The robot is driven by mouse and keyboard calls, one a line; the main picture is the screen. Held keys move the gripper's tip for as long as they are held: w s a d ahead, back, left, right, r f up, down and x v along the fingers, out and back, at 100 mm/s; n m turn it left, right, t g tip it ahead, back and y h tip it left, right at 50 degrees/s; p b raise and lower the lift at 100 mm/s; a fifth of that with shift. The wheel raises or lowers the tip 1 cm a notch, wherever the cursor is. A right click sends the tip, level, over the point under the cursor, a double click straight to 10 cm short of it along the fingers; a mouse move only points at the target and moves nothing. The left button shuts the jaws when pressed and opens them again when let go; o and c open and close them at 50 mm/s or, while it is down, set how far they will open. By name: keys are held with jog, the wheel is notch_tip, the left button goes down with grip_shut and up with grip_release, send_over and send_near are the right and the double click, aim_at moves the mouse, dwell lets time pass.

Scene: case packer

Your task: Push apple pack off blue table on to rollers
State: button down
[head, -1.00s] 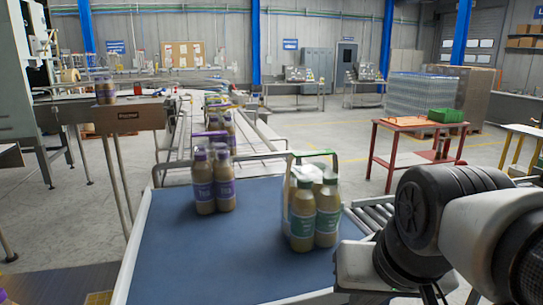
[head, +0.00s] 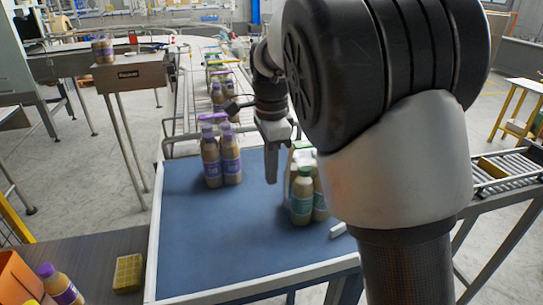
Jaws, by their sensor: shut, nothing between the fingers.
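The pack of green-labelled bottles (head: 302,196), which I take to be the apple pack, stands upright on the blue table (head: 222,245) near its right side. My arm hides its right part. My gripper (head: 271,178) points down, shut and empty, just left of the pack's far part. I cannot tell whether it touches the pack. The rollers (head: 507,168) lie to the right of the table. My arm hides the stretch of rollers nearest the table.
A purple-labelled bottle pack (head: 221,158) stands on the table left of my gripper. More packs (head: 222,90) sit on the conveyor behind. At lower left are a loose purple-labelled bottle (head: 60,287), an orange bin (head: 18,278) and a yellow block (head: 129,273). The table's front is clear.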

notch_tip(320, 180, down, 9)
jog(key=shift+r+b, duration=0.1)
jog(key=shift+b, duration=0.75)
jog(key=shift+f+b, duration=0.55)
jog(key=shift+f, duration=0.05)
jog(key=shift+d, duration=0.15)
